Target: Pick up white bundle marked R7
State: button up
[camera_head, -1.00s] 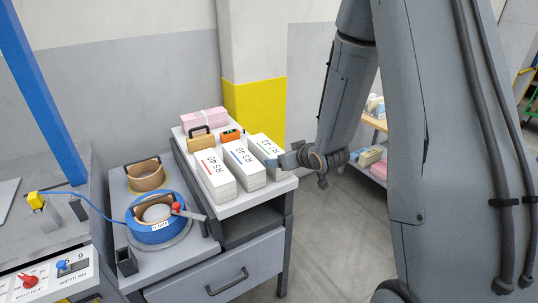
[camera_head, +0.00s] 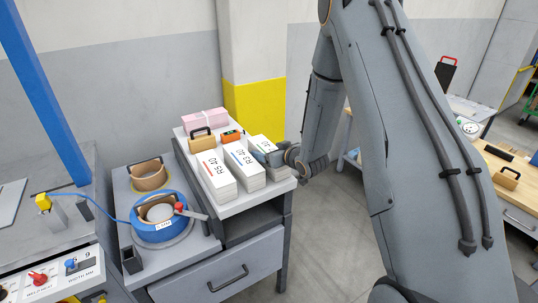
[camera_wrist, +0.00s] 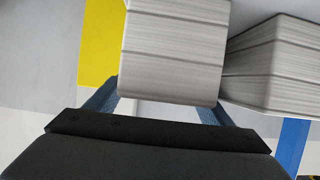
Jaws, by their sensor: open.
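Three white paper bundles lie side by side on the grey cabinet top. The left one (camera_head: 216,177) reads R5 and the middle one (camera_head: 243,167) R3. The right bundle (camera_head: 259,144) is partly hidden behind my gripper (camera_head: 272,155), so its mark is not fully readable. In the wrist view a bundle's layered end (camera_wrist: 173,55) lies straight ahead, in line with my open gripper (camera_wrist: 160,105), one finger towards each side. I cannot tell whether the fingers touch it. A neighbouring bundle (camera_wrist: 280,65) is close on the right.
A pink bundle (camera_head: 205,118), a wooden block with a dark handle (camera_head: 202,139) and an orange device (camera_head: 231,136) stand behind the bundles. A blue reel (camera_head: 160,220) sits on the lower bench at left. A yellow-painted pillar (camera_head: 254,110) rises behind the cabinet.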

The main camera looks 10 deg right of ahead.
jog(key=shift+w+a+f, duration=0.1)
jog(key=shift+w+f, duration=0.1)
jog(key=shift+w, duration=0.2)
jog(key=c, duration=1.7)
jog(key=shift+r, duration=0.1)
grip_shut()
jog(key=shift+w, duration=0.1)
